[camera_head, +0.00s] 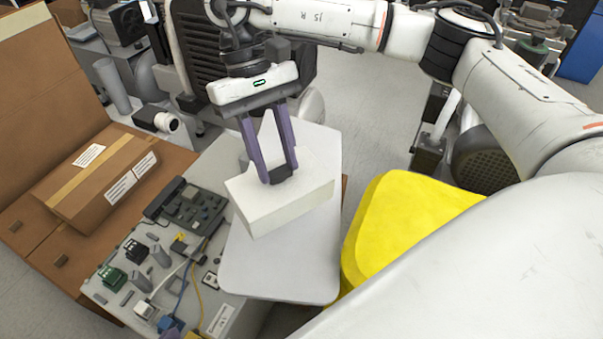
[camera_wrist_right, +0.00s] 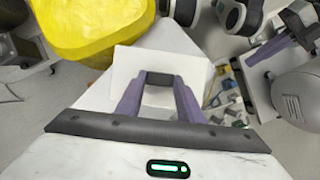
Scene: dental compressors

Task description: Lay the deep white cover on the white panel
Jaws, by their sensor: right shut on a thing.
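The deep white cover (camera_head: 290,205) is a box-like white block in the head view. The cover also shows in the right wrist view (camera_wrist_right: 125,70), in front of my right gripper (camera_wrist_right: 160,80). The white panel (camera_head: 275,275) is a flat, pale, round-cornered plate beneath the cover. The cover overlaps its middle; I cannot tell whether they touch. My left gripper is not in the head view; purple finger-like parts (camera_wrist_right: 268,48) at the right wrist view's upper right seem to be it.
A yellow rounded object (camera_head: 400,220) stands close to the panel's right. Circuit boards and cables (camera_head: 165,260) lie on the left. A cardboard box (camera_head: 95,175) is farther left. Dark machinery stands behind. Open floor (camera_head: 350,110) shows beyond the panel.

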